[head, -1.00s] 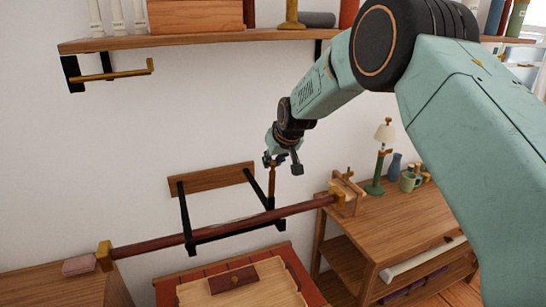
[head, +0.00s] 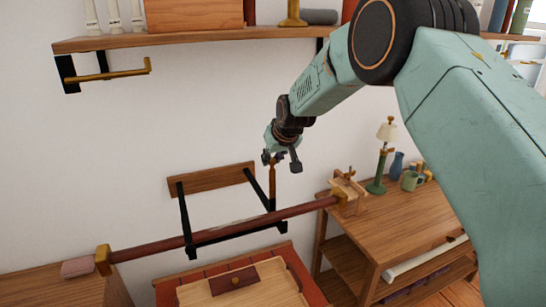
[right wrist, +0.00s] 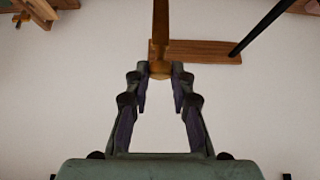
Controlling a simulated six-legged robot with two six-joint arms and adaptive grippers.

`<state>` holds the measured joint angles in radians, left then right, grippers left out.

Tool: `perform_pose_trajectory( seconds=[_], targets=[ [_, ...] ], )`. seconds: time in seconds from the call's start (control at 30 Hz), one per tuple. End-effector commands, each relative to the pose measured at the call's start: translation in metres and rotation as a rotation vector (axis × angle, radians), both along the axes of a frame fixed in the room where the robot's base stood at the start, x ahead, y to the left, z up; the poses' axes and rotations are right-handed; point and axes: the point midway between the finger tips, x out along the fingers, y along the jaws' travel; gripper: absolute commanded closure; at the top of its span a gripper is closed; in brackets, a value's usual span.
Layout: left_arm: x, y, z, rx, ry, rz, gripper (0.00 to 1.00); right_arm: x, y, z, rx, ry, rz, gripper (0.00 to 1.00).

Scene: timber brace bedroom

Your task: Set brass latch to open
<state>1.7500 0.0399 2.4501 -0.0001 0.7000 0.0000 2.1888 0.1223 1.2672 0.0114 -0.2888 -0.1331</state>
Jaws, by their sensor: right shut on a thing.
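My right gripper (head: 282,161) is at the upper end of a slim upright brown handle (head: 272,184) beside the wall bracket. A brass arm (head: 122,74) on a black bracket hangs under the shelf at the left, away from the gripper. I cannot tell for certain which brass part is the latch. My left gripper is not in view.
A wooden wall plate (head: 210,179) carries the black bracket. The bar runs between a brass holder (head: 103,259) and a wooden block (head: 347,196) on the right table (head: 410,218). The shelf (head: 200,39) is above.

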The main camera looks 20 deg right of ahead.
Motion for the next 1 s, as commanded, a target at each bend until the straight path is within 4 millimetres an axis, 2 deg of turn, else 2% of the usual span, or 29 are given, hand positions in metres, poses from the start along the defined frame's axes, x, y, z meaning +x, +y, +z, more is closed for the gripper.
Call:
perform_pose_trajectory(
  seconds=[0.03, 0.07, 0.3, 0.67, 0.77, 1.0],
  targets=[
    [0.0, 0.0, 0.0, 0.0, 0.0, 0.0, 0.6, 0.007, -0.001, 0.011, -0.002, -0.03, -0.002, 1.0],
    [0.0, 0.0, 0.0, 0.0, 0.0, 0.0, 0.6, 0.007, -0.001, 0.011, -0.002, -0.03, -0.002, 0.76],
    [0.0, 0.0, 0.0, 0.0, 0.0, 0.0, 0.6, 0.006, -0.001, 0.007, -0.002, -0.02, -0.001, 0.55],
    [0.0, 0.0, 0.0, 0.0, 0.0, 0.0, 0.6, 0.004, -0.001, 0.007, -0.002, -0.015, -0.001, 0.55],
    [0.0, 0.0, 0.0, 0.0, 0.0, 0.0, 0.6, -0.002, -0.001, 0.016, -0.002, -0.016, -0.001, 0.55],
    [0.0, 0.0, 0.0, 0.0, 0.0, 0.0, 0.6, -0.028, -0.001, 0.051, -0.001, -0.017, 0.0, 0.55]
  ],
)
